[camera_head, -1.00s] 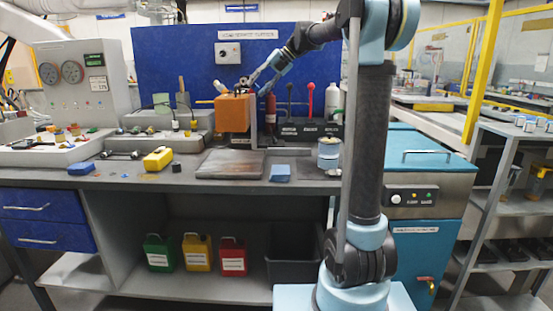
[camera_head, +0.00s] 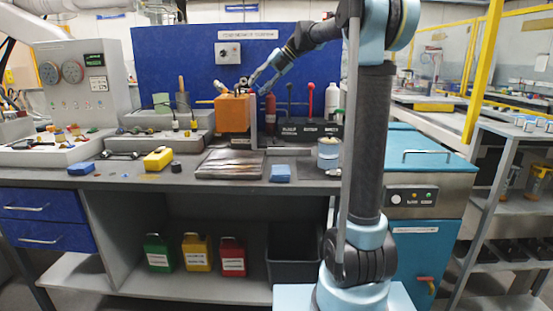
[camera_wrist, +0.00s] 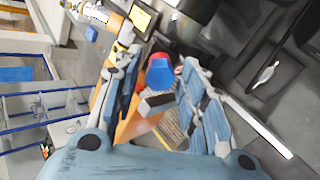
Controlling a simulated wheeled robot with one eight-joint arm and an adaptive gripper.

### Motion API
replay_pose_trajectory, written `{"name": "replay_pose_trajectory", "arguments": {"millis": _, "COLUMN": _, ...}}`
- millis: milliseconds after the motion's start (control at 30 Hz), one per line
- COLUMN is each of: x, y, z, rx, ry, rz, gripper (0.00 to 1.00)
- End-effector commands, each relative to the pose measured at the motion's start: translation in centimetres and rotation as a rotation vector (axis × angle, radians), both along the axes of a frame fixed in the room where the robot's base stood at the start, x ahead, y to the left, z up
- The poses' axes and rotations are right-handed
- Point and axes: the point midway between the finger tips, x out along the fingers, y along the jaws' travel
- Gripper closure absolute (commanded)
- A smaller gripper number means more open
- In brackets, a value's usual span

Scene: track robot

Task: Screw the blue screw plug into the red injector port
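The blue screw plug (camera_wrist: 160,73) shows in the wrist view between my fingertips. The red injector port (camera_wrist: 178,69) shows partly behind it, and the plug covers much of it. I cannot tell whether the plug is seated in the port. My gripper (camera_wrist: 158,65) has its fingers well apart, with a visible gap between the left finger and the plug. In the head view my gripper (camera_head: 238,88) is small, just above the orange block (camera_head: 232,114) on the bench; the plug and port cannot be made out there.
A blue block (camera_head: 280,173) and a yellow block (camera_head: 158,158) lie nearby.

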Motion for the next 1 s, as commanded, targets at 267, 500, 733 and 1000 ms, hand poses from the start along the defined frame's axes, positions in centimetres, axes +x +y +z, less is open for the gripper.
{"name": "replay_pose_trajectory", "arguments": {"millis": 267, "x": -0.02, "y": 0.01, "z": -0.02, "rx": 0.000, "ry": -0.002, "rz": 0.002, "gripper": 0.62}}
{"name": "replay_pose_trajectory", "arguments": {"millis": 500, "x": -0.02, "y": 0.00, "z": -0.02, "rx": -0.005, "ry": -0.131, "rz": 0.132, "gripper": 0.62}}
{"name": "replay_pose_trajectory", "arguments": {"millis": 733, "x": -0.02, "y": 0.00, "z": -0.02, "rx": -0.010, "ry": -0.301, "rz": 0.301, "gripper": 0.62}}
{"name": "replay_pose_trajectory", "arguments": {"millis": 1000, "x": -0.01, "y": 0.00, "z": -0.02, "rx": -0.017, "ry": -0.499, "rz": 0.499, "gripper": 0.62}}
